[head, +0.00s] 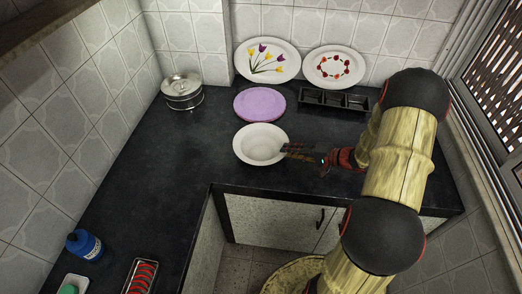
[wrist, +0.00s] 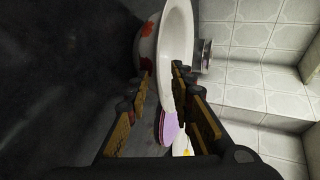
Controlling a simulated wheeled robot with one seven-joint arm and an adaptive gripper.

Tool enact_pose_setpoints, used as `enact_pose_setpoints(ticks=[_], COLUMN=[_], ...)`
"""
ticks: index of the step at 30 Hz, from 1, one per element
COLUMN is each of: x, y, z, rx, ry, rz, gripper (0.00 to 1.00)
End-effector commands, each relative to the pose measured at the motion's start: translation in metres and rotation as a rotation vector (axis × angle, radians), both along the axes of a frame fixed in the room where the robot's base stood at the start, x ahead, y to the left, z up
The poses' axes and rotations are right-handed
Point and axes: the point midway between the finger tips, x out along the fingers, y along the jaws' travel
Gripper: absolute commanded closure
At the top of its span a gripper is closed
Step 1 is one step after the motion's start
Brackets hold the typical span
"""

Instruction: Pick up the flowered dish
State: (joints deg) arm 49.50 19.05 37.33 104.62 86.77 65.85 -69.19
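A white dish (head: 260,144) sits on the dark counter near its inner corner. In the wrist view the dish (wrist: 178,35) shows red flower-like marks on its outer side. My gripper (head: 286,150) is at the dish's right edge in the head view. In the wrist view my gripper (wrist: 162,72) has its two fingers apart, one on each side of the dish's near rim. A gap shows between the fingers and I cannot tell whether either touches the dish. The dish's underside is hidden in the head view.
A tulip plate (head: 267,60) and a red-patterned plate (head: 318,68) lean on the back wall. A purple plate (head: 259,103) lies behind the dish. A black tray (head: 333,101) and a steel pot (head: 182,91) stand behind. The counter left of the dish is clear.

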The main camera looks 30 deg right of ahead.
Motion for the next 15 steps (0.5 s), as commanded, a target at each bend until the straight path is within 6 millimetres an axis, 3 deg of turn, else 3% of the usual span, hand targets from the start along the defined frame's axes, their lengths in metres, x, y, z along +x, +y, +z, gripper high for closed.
enact_pose_setpoints(ticks=[5, 12, 15], x=[0.0132, 0.0143, 0.0141], y=[0.0093, 0.0095, 0.0095], z=[-0.0070, -0.0068, -0.0067], rx=[0.000, 0.000, 0.000], ry=[0.000, 0.000, 0.000], rz=[0.001, -0.001, -0.001], gripper=[0.77, 0.77, 0.82])
